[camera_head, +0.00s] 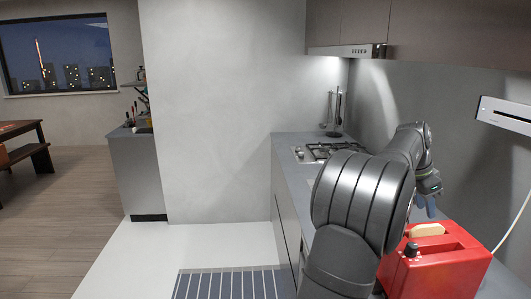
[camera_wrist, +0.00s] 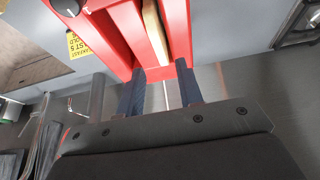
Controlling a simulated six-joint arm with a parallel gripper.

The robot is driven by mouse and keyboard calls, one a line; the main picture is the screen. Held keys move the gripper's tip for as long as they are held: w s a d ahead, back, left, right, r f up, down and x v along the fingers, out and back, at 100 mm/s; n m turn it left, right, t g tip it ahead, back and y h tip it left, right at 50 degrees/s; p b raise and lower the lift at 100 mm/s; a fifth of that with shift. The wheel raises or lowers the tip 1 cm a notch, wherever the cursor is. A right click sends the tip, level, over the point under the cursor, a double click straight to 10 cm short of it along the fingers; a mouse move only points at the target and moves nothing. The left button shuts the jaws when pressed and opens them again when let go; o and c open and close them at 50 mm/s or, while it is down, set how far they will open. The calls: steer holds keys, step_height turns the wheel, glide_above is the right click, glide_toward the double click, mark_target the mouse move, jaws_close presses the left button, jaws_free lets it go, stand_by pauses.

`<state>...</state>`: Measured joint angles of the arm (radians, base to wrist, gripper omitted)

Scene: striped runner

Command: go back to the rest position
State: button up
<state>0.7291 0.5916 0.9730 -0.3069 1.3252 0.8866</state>
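My gripper (camera_head: 428,206) is behind the red toaster in the head view, near its far end, with its fingers pointing down. In the wrist view its two dark blue fingers (camera_wrist: 160,82) are apart with nothing held between them. A bread slice (camera_head: 427,230) sits in one toaster slot and also shows in the wrist view (camera_wrist: 154,30). I cannot tell whether the fingers touch the toaster.
A range hood (camera_head: 345,51) and a white wall unit (camera_head: 505,114) are above. A white cord (camera_head: 512,225) hangs right of the toaster. A striped runner (camera_head: 226,284) lies on the floor.

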mark_target(428, 225)
steer(key=x, duration=0.7)
step_height(428, 225, up, 2)
steer(key=shift+a+r, duration=0.1)
steer(key=shift+r, duration=0.65)
